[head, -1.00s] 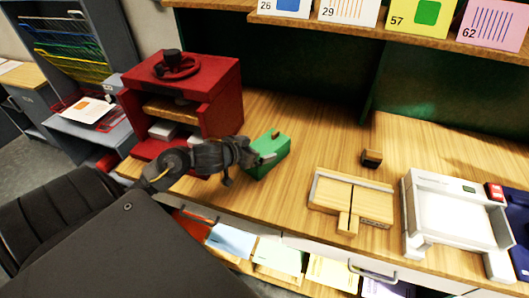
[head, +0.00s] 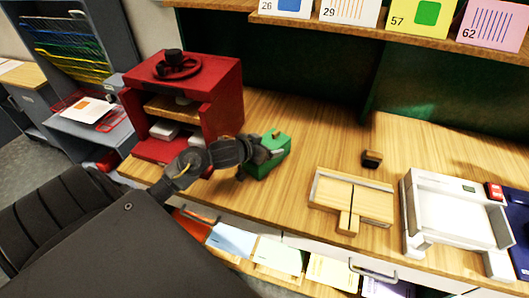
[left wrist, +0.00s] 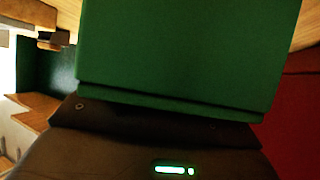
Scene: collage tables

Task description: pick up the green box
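The green box (head: 268,160) sits on the wooden worktop, just right of the red cabinet, with a small knob-like piece on top. My left gripper (head: 258,164) is at the box's left end, with its dark fingers close against it. In the left wrist view the green box (left wrist: 185,55) fills the middle, right in front of my gripper's palm. The fingertips are not clear there, so I cannot tell whether they grip the box. My right gripper is not in view.
A red cabinet (head: 222,88) with a wheel on top stands left of the box. A wooden jig (head: 330,189), a small dark-and-wood block (head: 372,159) and a white tray device (head: 460,215) stand to the right. Worktop behind the box is clear. Number cards line the shelf above.

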